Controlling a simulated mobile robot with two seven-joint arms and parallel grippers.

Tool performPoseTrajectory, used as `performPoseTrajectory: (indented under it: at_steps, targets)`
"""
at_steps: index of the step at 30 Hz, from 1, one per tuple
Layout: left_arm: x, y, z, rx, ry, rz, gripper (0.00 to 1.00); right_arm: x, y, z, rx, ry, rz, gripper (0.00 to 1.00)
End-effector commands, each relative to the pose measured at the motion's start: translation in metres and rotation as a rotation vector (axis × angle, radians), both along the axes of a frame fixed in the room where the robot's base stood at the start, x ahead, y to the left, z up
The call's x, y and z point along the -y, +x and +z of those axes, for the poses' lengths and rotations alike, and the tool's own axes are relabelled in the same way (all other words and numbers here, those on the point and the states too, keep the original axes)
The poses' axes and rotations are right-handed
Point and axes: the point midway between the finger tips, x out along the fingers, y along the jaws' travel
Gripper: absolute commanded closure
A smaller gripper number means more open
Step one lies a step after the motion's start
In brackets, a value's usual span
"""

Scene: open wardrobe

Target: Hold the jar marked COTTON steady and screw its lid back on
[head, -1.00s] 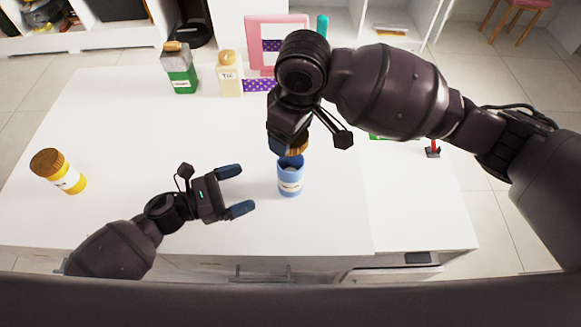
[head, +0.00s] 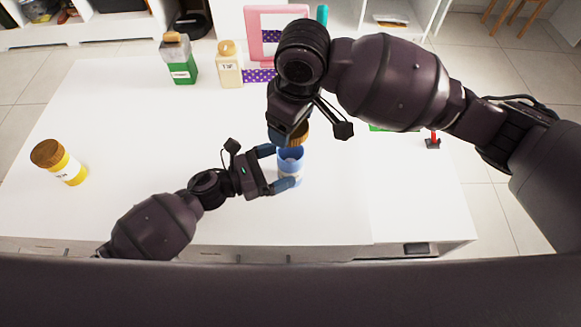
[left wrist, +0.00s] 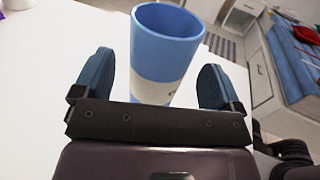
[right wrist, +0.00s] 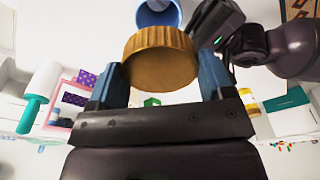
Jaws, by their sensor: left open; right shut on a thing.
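The blue jar (head: 290,160) stands upright on the white table, open at the top, with a white label that cannot be read now. It also shows in the left wrist view (left wrist: 165,45), between the fingers. My left gripper (head: 279,168) is open, its fingers on either side of the jar with gaps visible. My right gripper (right wrist: 158,85) is shut on the brown ribbed lid (right wrist: 160,58). It holds the lid above and just behind the jar's mouth in the head view (head: 299,134). The right arm hides part of the lid there.
A yellow jar with a brown lid (head: 60,163) stands at the left of the table (head: 130,130). A green-labelled container (head: 180,62), a cream bottle (head: 229,68) and a pink frame (head: 251,30) stand along the back. The table's middle left is clear.

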Motion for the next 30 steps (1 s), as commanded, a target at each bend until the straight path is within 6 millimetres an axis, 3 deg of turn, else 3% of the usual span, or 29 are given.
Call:
performPoseTrajectory:
  at_steps: [7,19,30]
  targets:
    - [0.022,0.009,0.000,0.000,-0.001,0.000,0.09,0.000,0.000,0.000,0.000,0.000,0.000,0.48]
    - [0.025,0.010,0.000,0.000,0.000,0.000,0.09,0.000,0.000,0.000,0.000,0.000,0.000,0.48]
    - [0.025,0.010,0.000,0.000,0.000,0.000,0.66,0.000,0.000,0.000,0.000,0.000,0.000,0.48]
